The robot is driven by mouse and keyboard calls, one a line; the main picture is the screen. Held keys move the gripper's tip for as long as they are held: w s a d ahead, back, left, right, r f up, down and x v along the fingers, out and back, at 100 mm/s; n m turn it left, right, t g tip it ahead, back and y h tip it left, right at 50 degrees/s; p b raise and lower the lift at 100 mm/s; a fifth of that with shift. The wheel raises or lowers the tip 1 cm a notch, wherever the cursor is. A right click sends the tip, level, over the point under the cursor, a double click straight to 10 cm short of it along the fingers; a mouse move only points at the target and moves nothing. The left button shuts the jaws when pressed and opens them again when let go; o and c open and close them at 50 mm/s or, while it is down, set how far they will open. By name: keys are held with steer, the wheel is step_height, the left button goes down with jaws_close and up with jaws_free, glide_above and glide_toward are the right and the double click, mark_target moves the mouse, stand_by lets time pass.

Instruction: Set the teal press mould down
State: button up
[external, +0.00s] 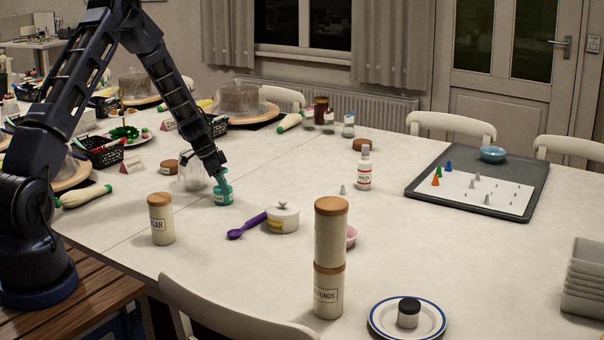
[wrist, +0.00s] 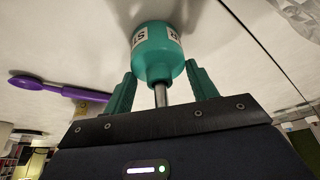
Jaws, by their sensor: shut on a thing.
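The teal press mould (external: 222,192) is upright below my gripper (external: 218,170) in the external view, at or just above the white table. I cannot tell whether its base touches the table. In the wrist view the mould (wrist: 157,52) shows a teal body with a white lettered label and a metal stem running back toward my gripper (wrist: 162,88). My gripper is shut on the mould, with a teal piece on each side of the stem. The exact grip is partly hidden.
A purple scoop (external: 247,226) and a white lidded pot (external: 283,218) stand to the right. A clear bag-like item (external: 192,177) is close at left, and a cork-lidded canister (external: 161,220) is nearer. Bare table lies between the mould and the red-labelled bottle (external: 364,172).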

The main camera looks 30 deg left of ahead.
steer(key=shift+f, duration=0.15)
steer(key=o, duration=1.1)
steer(key=v, duration=1.3)
steer(key=s+d+r+n+y, duration=0.15)
steer(key=s+d+r, duration=0.25)
steer(key=s+r, duration=0.75)
steer(key=s+d+r+n, duration=0.2)
steer(key=s+d+r, duration=0.2)
steer(key=s+r, duration=0.7)
steer(key=s+r+n, duration=0.1)
steer(key=s+r, duration=0.1)
steer(key=s, duration=0.6)
steer(key=s+r+n+t+y, duration=0.1)
steer(key=s+r+n, duration=0.1)
steer(key=s, duration=0.6)
steer(key=s+r+n, duration=0.2)
steer(key=s, duration=0.7)
steer(key=shift+d+n+y, duration=0.15)
steer(key=shift+n+y, duration=0.1)
steer(key=shift+y, duration=0.1)
